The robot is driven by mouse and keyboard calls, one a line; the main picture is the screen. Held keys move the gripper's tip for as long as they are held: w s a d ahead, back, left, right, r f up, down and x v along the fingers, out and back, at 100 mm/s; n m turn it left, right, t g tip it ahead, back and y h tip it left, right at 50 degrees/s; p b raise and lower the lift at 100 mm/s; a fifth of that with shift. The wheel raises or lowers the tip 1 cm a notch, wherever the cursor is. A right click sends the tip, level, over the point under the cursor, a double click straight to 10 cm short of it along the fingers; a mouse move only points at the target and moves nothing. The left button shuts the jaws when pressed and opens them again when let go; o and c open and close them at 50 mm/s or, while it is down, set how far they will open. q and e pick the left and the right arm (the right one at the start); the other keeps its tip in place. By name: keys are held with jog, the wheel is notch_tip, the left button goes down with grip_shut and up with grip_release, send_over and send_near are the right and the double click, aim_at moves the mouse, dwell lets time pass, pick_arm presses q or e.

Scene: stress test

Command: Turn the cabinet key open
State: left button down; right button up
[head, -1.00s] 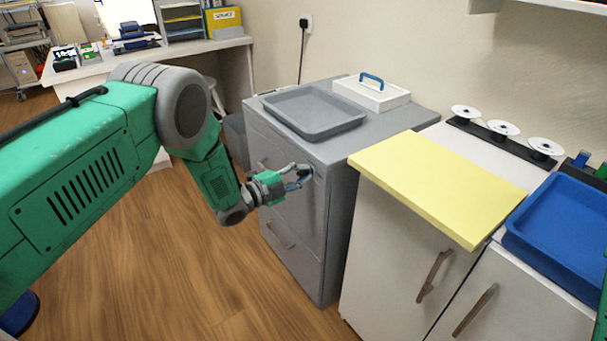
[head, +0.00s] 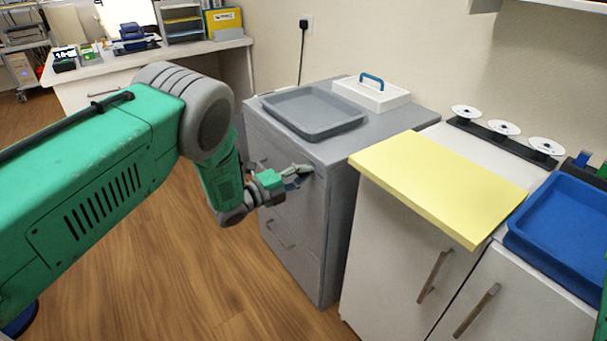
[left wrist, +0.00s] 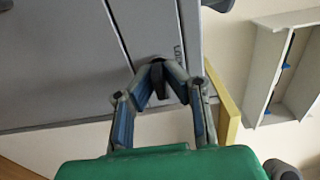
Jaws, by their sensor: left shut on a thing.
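The grey cabinet (head: 296,225) stands in the middle of the head view, with drawer fronts facing my left arm. My left gripper (head: 302,172) is at the upper right of its front, near the top edge. In the left wrist view the gripper (left wrist: 160,76) has its fingertips drawn together at the cabinet face (left wrist: 60,62). It is shut on a small dark piece, the key (left wrist: 159,86), mostly hidden between the fingers. How far the key is turned cannot be told. Faint markings show on the face beside the fingertips. My right gripper is not in view.
A grey tray (head: 350,122) and a white box with a blue handle (head: 372,97) sit on the cabinet. To the right, a yellow board (head: 435,185) overhangs a white cabinet's front (head: 385,245). A blue tray (head: 525,246) lies farther right. Floor before the cabinet is clear.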

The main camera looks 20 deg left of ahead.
pick_arm(q)
jog(key=shift+s+d+f, duration=0.1)
jog(key=shift+s+f, duration=0.15)
jog(key=shift+f, duration=0.15)
jog(key=c, duration=1.7)
grip_release()
jog(key=shift+w+r, duration=0.1)
jog(key=shift+r, duration=0.05)
jog(key=v, duration=1.2)
